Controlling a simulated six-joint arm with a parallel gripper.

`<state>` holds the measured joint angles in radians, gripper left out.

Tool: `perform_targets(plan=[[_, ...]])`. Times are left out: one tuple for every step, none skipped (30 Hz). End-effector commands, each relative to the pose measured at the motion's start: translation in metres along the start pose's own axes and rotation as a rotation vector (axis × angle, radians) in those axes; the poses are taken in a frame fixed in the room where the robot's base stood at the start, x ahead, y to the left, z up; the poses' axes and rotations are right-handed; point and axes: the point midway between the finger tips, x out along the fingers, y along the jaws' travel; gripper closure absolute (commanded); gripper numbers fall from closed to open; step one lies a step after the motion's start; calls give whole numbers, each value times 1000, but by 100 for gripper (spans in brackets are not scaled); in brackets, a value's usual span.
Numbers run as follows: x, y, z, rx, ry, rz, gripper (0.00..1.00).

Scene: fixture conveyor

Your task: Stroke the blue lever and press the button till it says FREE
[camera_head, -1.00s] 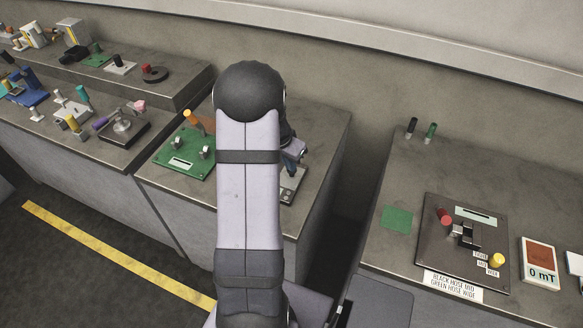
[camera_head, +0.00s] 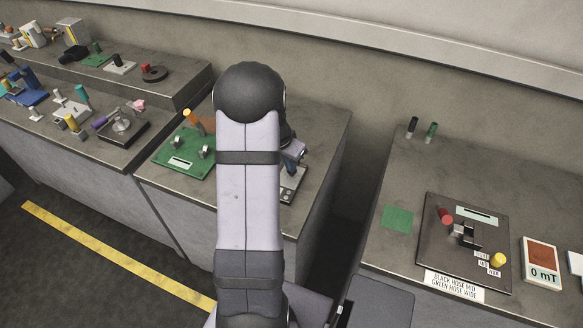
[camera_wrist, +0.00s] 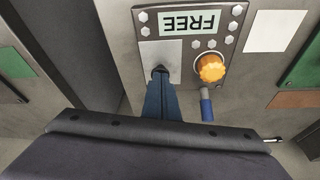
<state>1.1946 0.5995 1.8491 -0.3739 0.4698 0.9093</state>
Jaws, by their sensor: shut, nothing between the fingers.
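In the wrist view a grey panel (camera_wrist: 142,20) carries a display (camera_wrist: 191,22) that reads FREE, upside down. Below the display is a ribbed orange knob (camera_wrist: 211,67). A blue lever (camera_wrist: 206,108) points down from the panel's lower edge near the knob. My gripper (camera_wrist: 160,72) is shut and empty, its dark blue fingers pointing at a pale metal plate (camera_wrist: 158,52) left of the knob. The fingertips cover the plate's lower middle, so a button there cannot be made out. In the head view my arm hides most of this panel; only its right side (camera_head: 291,190) shows.
A green board (camera_head: 172,160) with an orange-topped post stands left of my arm. To the right, across a gap, a bench holds a dark panel (camera_head: 435,262) with red and yellow knobs, and a meter (camera_head: 540,258) reading 0 mT. The wrist view also shows a blank white card (camera_wrist: 274,30).

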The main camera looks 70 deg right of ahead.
Motion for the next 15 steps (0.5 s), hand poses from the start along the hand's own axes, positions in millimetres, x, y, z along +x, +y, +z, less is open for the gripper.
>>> perform_targets(plan=[[0,0,1,0,-2,1,100],[0,0,1,0,-2,1,100],[0,0,1,0,-2,1,100],[0,0,1,0,-2,1,100],[-1,0,0,0,-2,1,100],[-2,0,0,0,-2,1,100],[-3,0,0,0,-2,1,100],[-5,0,-1,0,-2,1,100],[-7,0,-2,0,-2,1,100],[-10,0,-2,0,-2,1,100],[-12,0,-3,0,-2,1,100],[-15,0,-4,0,-2,1,100],[-18,0,-5,0,-1,1,100],[-21,0,-6,1,-1,1,100],[-24,0,-7,1,-1,0,100]])
